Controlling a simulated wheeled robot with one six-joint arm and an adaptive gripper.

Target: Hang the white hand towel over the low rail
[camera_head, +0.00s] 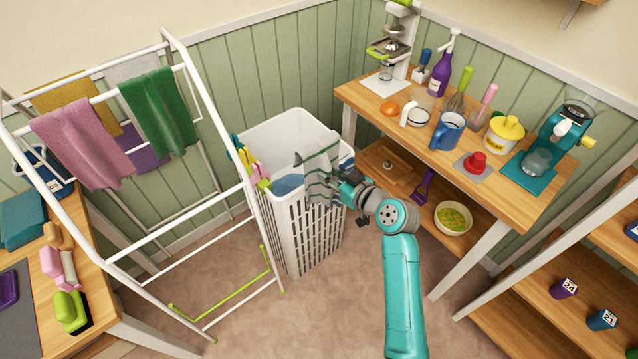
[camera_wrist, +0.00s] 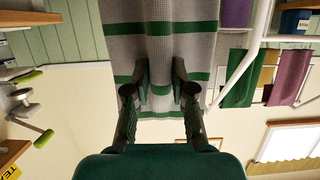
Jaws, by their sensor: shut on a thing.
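A white-grey towel with dark green stripes (camera_head: 322,168) hangs from my gripper (camera_head: 345,190) at the laundry basket's right front rim. In the wrist view the striped towel (camera_wrist: 160,45) fills the space beyond and between my fingers (camera_wrist: 160,92), which are shut on it. The white drying rack (camera_head: 222,135) stands to the left of the basket. A low white rail (camera_head: 180,230) crosses its front side, bare of cloth. The towel is apart from this rail. Part of the towel is hidden behind my gripper.
The white laundry basket (camera_head: 298,235) holds blue cloth and stands close to the rack. Pink (camera_head: 82,148) and green (camera_head: 158,110) towels hang on upper rails. Clothespegs (camera_head: 248,162) sit at the rack's right side. A crowded wooden counter (camera_head: 510,200) stands right. Carpet in front is clear.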

